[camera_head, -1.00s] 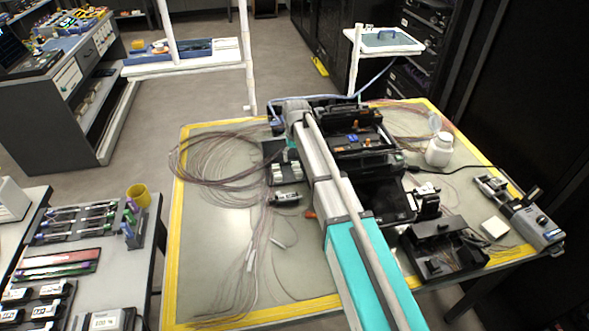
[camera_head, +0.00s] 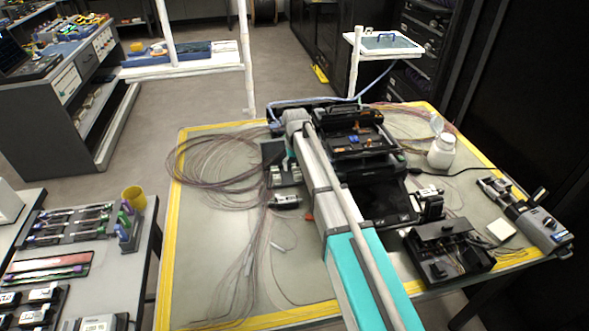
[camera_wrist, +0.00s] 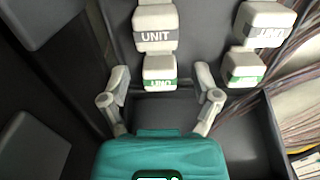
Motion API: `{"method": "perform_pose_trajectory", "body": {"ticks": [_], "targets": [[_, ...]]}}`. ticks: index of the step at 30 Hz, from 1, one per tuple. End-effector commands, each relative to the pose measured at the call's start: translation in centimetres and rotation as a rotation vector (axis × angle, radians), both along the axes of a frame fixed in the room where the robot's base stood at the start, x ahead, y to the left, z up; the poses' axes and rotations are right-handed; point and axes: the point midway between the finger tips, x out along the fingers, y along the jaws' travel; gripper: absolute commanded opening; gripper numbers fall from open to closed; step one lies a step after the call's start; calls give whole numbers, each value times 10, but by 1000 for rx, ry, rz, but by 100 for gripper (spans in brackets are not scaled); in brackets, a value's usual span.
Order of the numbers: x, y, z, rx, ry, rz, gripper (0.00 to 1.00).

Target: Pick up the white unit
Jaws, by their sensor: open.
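Several white units with rounded edges sit in a dark tray (camera_head: 271,152), which lies left of my arm in the head view. In the wrist view, one white unit with a green band (camera_wrist: 159,72) is nearest the space between my fingertips. A white unit with a grey band marked UNIT (camera_wrist: 155,27) is just beyond it. To the right are another green-banded unit (camera_wrist: 243,68) and another grey-banded one (camera_wrist: 265,22). My gripper (camera_wrist: 162,77) is open and empty, its fingers on either side of the near green-banded unit, with visible gaps. My arm hides the gripper in the head view.
The tray's dark wall (camera_wrist: 277,135) runs close on the right, with cable bundles (camera_wrist: 300,85) beyond. On the table, a black splicing machine (camera_head: 358,140) stands right of my arm. A white bottle (camera_head: 441,152) and a black open box (camera_head: 447,252) are farther right.

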Motion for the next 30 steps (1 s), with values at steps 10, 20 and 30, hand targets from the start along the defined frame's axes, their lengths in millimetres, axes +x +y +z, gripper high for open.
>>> {"method": "perform_pose_trajectory", "body": {"ticks": [10, 20, 30], "targets": [[0, 1, 0, 0, 0, 1, 43], [0, 1, 0, 0, 0, 1, 0], [0, 1, 4, 0, 0, 2, 0]]}}
